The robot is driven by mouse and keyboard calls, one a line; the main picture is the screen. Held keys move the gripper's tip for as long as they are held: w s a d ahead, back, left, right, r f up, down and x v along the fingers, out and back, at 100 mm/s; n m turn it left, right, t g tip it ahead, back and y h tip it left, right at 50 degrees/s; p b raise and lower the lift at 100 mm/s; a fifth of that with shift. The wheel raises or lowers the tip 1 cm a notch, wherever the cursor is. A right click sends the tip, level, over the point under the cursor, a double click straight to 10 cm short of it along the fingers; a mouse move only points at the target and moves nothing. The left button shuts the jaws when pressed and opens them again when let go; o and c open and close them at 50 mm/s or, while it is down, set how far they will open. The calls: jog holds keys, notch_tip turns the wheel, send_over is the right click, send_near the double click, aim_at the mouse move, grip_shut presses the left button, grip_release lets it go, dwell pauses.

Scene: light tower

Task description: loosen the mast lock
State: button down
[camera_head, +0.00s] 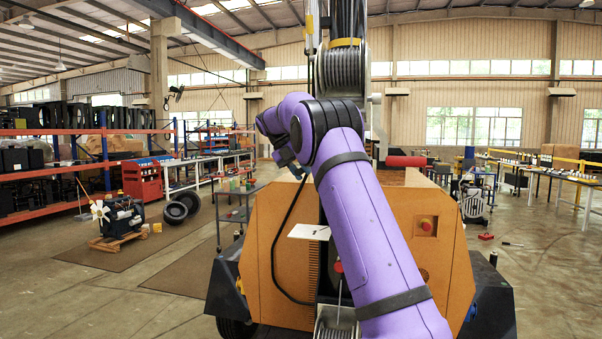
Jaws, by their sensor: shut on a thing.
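The light tower is an orange trailer (452,262) in front of me, with a mast and a grey cable drum (342,72) standing up behind my purple arm. My arm reaches up and bends to the left at the top. The dark end of my gripper (290,160) points down below the purple wrist, left of the mast and above the orange body. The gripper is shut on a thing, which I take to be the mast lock. The lock is too small and too hidden here to make out its shape or position.
A black cable (274,245) loops down the trailer's front. A lower winch drum (336,322) and a red knob (338,267) sit close to my forearm. A grey cart (238,205) stands left of the trailer.

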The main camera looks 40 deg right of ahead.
jog(key=c, duration=1)
grip_release()
jog(key=shift+r, duration=0.1)
jog(key=shift+r, duration=1.75)
jog(key=shift+o, duration=0.3)
jog(key=shift+s+a, duration=0.2)
jog(key=shift+s, duration=0.35)
jog(key=shift+s+a, duration=0.2)
jog(key=shift+s, duration=0.3)
jog(key=o, duration=0.6)
jog(key=s, duration=0.2)
jog(key=s+a, duration=0.1)
jog(key=shift+r, duration=0.25)
jog(key=s, duration=0.1)
jog(key=s+a, duration=0.1)
jog(key=s, duration=0.3)
jog(key=shift+a+r, duration=0.25)
jog(key=shift+r, duration=0.15)
jog(key=c, duration=0.6)
jog(key=s+a, duration=0.1)
jog(key=s, duration=0.2)
jog(key=s+a, duration=0.1)
jog(key=shift+s+a, duration=0.35)
jog(key=shift+c, duration=0.2)
